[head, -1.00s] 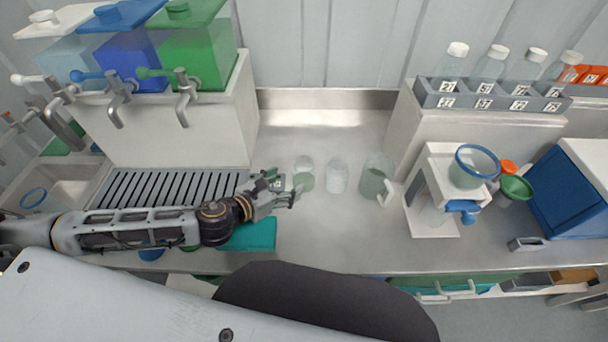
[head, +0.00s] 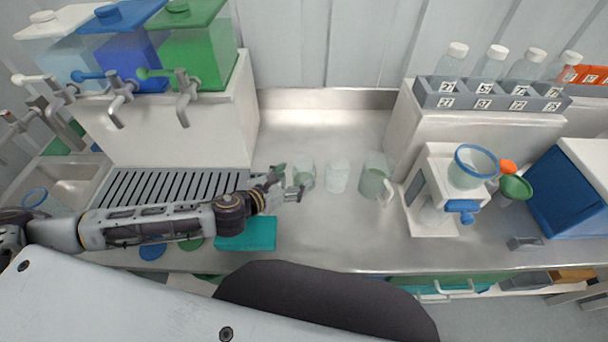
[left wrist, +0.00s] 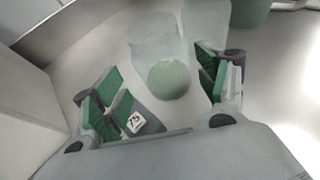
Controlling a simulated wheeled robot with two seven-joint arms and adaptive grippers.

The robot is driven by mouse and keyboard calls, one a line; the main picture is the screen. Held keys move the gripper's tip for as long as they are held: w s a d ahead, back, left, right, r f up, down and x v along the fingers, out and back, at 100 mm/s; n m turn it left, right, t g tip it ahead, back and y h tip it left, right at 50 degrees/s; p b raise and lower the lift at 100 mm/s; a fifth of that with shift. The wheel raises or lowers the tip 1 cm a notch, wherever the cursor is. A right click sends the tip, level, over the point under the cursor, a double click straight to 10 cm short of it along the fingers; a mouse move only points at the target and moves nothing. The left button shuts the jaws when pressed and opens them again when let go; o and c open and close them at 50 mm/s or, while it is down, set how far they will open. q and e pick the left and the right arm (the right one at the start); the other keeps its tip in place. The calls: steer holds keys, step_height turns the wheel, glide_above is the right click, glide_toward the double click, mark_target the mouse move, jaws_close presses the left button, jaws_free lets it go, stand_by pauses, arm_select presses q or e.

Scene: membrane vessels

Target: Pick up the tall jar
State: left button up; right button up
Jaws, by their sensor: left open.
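Three clear vessels stand in a row on the steel counter: a jar with pale green contents (head: 305,176), a plain clear one (head: 337,177) and a jug with a handle (head: 374,180). I cannot surely tell which is the tall jar. My left gripper (head: 287,183) is open and low, just left of the first jar. In the left wrist view this jar (left wrist: 164,72) stands ahead between the spread green-padded fingers, not gripped. A small grey piece labelled 75 (left wrist: 134,120) shows near the left finger. My right gripper is not in view.
A drain grate (head: 165,186) and a teal box (head: 247,234) lie near my left arm. Coloured tanks with taps (head: 130,60) stand back left. A white stand with a blue-rimmed funnel (head: 432,190) is to the right. The counter in front of the vessels is clear.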

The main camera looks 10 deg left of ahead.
mark_target(296, 178)
arm_select(q)
steer(key=shift+d+x, duration=0.25)
steer(key=shift+x, duration=1.35)
steer(key=shift+w+d+f, duration=0.15)
steer(key=shift+w+d, duration=0.05)
steer(key=shift+w, duration=0.25)
steer(key=shift+w+d+f+p, duration=0.15)
steer(key=shift+w+p, duration=0.1)
steer(key=shift+p, duration=0.05)
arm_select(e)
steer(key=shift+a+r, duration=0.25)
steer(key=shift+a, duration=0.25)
